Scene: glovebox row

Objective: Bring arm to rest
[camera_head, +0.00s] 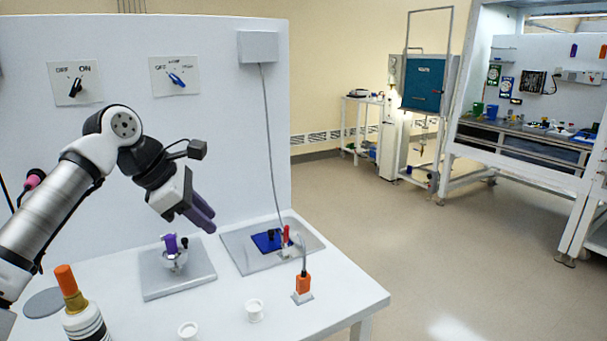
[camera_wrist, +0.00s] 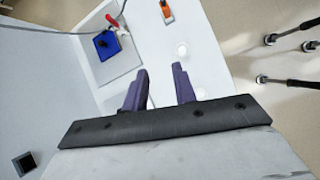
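My arm reaches in from the left in the head view and bends down at the wrist. My gripper (camera_head: 202,214) hangs in the air above the white bench, over and to the right of a small purple-topped fixture. In the wrist view my gripper (camera_wrist: 160,85) shows two purple fingers set apart, with nothing between them. It touches no object that I can see.
The white bench (camera_head: 340,292) carries a grey plate with the purple-topped fixture (camera_head: 174,254), a tray with a blue block (camera_head: 267,241), an orange connector (camera_head: 303,284), white cups (camera_head: 254,310) and an orange-capped bottle (camera_head: 70,287). A switch panel wall (camera_head: 215,120) stands behind.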

